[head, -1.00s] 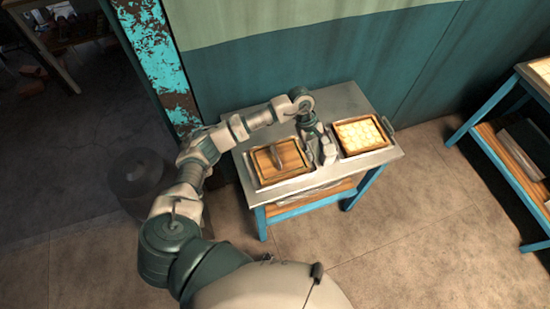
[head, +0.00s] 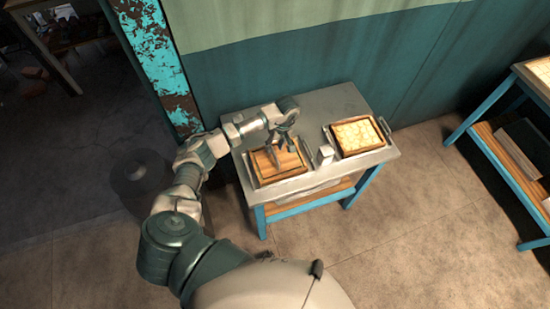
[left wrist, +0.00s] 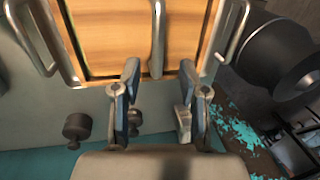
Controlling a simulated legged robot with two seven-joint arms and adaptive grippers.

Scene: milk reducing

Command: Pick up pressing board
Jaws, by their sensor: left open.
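The pressing board (head: 263,164) is a wooden board with a raised metal handle. It lies in the left tray on a small table. In the left wrist view the board (left wrist: 113,38) fills the top, with its handle (left wrist: 157,38) running up from between the fingers. My left gripper (head: 283,147) is above the board at the handle, pointing down. In the left wrist view its fingers (left wrist: 158,74) are spread, one on each side of the handle's near end, with gaps showing. My right gripper is not in view.
A second tray (head: 384,145) holding pale square pieces stands to the right on the metal table (head: 345,98). A small pale block (head: 325,153) stands between the trays. A wall is behind the table. Another blue-legged table (head: 488,110) is at far right.

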